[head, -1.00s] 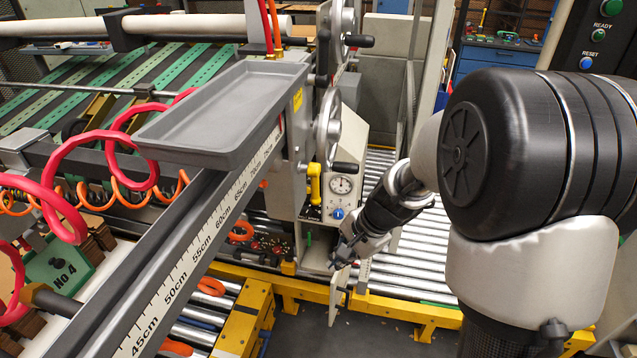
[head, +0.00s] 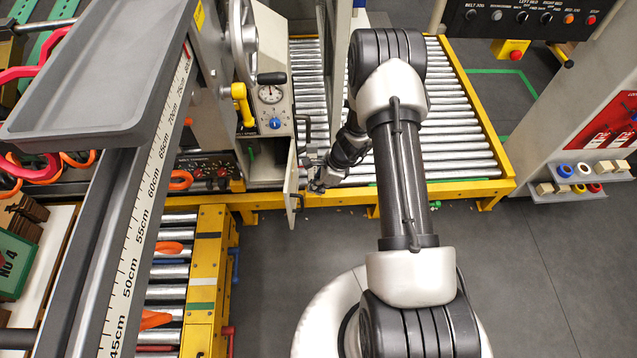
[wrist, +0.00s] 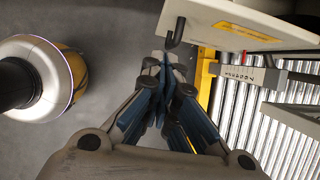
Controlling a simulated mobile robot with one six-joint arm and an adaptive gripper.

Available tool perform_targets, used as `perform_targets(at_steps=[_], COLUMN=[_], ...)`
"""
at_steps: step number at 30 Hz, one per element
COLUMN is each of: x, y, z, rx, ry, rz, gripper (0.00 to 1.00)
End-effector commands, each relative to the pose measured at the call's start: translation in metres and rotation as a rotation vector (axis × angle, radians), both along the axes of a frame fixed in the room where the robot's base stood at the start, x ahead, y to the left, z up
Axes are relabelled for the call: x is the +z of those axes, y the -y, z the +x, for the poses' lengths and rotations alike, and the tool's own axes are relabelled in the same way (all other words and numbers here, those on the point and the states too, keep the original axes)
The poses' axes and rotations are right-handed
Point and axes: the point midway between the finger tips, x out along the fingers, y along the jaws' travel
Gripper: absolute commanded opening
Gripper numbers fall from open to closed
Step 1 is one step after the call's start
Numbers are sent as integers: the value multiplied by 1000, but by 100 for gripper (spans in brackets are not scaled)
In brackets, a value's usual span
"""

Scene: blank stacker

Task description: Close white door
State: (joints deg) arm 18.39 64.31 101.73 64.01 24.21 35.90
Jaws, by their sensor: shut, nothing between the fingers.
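The white door (head: 292,183) stands open, seen nearly edge-on in the head view, at the front of the pale cabinet with the round gauge. The cabinet's lower opening (head: 266,163) shows to its left. In the wrist view the door (wrist: 235,18) is a pale panel at the top, with a dark hooked handle (wrist: 175,36). My gripper (head: 314,182) is just right of the door in the head view. In the wrist view its blue-padded fingers (wrist: 164,62) are shut and empty, close below the handle. Whether they touch the door or handle I cannot tell.
A yellow-framed roller conveyor (head: 455,150) lies behind and right of my gripper. A grey tray (head: 95,85) and a ruler rail (head: 150,190) stand at left. A shelf unit (head: 590,170) stands at right. The grey floor (head: 520,270) in front is clear.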

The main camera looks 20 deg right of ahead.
Motion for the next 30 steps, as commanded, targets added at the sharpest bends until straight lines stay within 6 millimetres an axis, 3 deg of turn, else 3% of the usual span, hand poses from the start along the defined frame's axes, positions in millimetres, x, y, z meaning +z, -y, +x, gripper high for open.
perform_targets(at_steps=[1,7,15,30], x=[-15,-53,-48,-48], y=[-5,-18,-49,-54], z=[1,8,24,26], rx=[3,4,5,-1], ry=[-2,-1,2,2], rz=[1,-1,-1,-1], gripper=[0,0,0,0])
